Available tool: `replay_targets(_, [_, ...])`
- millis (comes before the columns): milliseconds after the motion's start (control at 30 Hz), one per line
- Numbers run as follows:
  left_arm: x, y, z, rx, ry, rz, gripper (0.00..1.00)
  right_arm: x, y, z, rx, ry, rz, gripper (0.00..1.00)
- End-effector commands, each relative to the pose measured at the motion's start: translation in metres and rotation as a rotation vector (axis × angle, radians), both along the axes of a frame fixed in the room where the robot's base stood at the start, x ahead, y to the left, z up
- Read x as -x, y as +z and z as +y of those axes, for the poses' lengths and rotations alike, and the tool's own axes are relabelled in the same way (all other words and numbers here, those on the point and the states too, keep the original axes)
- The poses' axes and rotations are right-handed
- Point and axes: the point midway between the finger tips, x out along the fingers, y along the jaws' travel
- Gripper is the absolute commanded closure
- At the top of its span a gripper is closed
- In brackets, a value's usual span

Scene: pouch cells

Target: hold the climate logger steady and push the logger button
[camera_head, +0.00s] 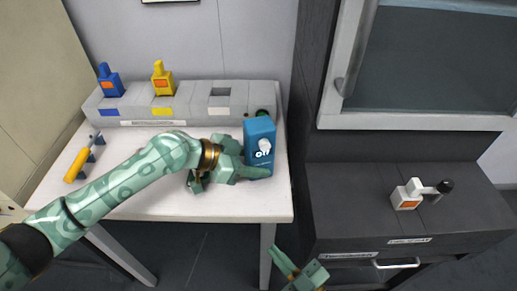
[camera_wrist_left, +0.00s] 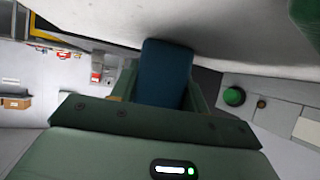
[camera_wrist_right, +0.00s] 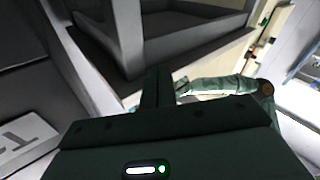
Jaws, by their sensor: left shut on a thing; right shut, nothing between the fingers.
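The climate logger (camera_head: 261,132) is a blue upright box at the right end of the white table, with white "OFF" lettering and a pale round button (camera_head: 264,145) on its front. My left gripper (camera_head: 255,171) is shut on its lower part. In the left wrist view the blue logger (camera_wrist_left: 165,72) sits between the two fingers. My right gripper (camera_head: 283,262) is low in the head view, in front of the table's right edge, apart from the logger. In the right wrist view its fingers (camera_wrist_right: 158,88) are shut with nothing between them.
A grey slotted rack (camera_head: 190,90) behind holds a blue bottle-like item (camera_head: 111,84) and a yellow one (camera_head: 162,80). A yellow-handled tool (camera_head: 76,165) lies at left. A dark cabinet (camera_head: 350,190) at right bears a white item with orange label (camera_head: 406,195). A green button shows behind the logger (camera_wrist_left: 233,96).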

Motion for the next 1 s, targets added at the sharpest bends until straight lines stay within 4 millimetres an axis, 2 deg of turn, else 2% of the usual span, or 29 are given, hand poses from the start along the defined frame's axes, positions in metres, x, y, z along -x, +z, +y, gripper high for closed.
replay_targets(33, [0.000,0.000,0.000,-0.001,0.000,0.000,0.67,0.001,0.028,0.008,-0.047,0.027,-0.062,1.00])
replay_targets(100, [0.000,0.000,0.000,-0.001,0.000,0.000,0.67,0.002,0.067,0.017,-0.151,0.055,-0.130,1.00])
replay_targets(200, [0.000,0.000,0.000,-0.001,0.000,0.000,0.67,-0.003,0.118,0.020,-0.400,0.065,-0.150,1.00])
replay_targets(300, [0.000,0.000,0.000,-0.001,0.000,0.000,0.67,-0.009,0.157,0.014,-0.664,0.074,-0.139,1.00])
replay_targets(400, [0.000,0.000,0.000,-0.001,0.000,0.000,0.67,-0.013,0.183,0.004,-0.862,0.090,-0.133,1.00])
replay_targets(500, [0.000,0.000,0.000,-0.001,0.000,0.000,0.67,-0.015,0.198,-0.002,-0.979,0.102,-0.133,1.00])
replay_targets(667, [0.000,0.000,0.000,-0.001,0.000,0.000,0.67,-0.025,0.203,-0.003,-1.032,0.109,-0.132,1.00])
replay_targets(1000, [0.000,0.000,0.000,-0.001,0.000,0.000,0.67,-0.074,0.203,0.012,-1.028,0.108,-0.132,1.00])
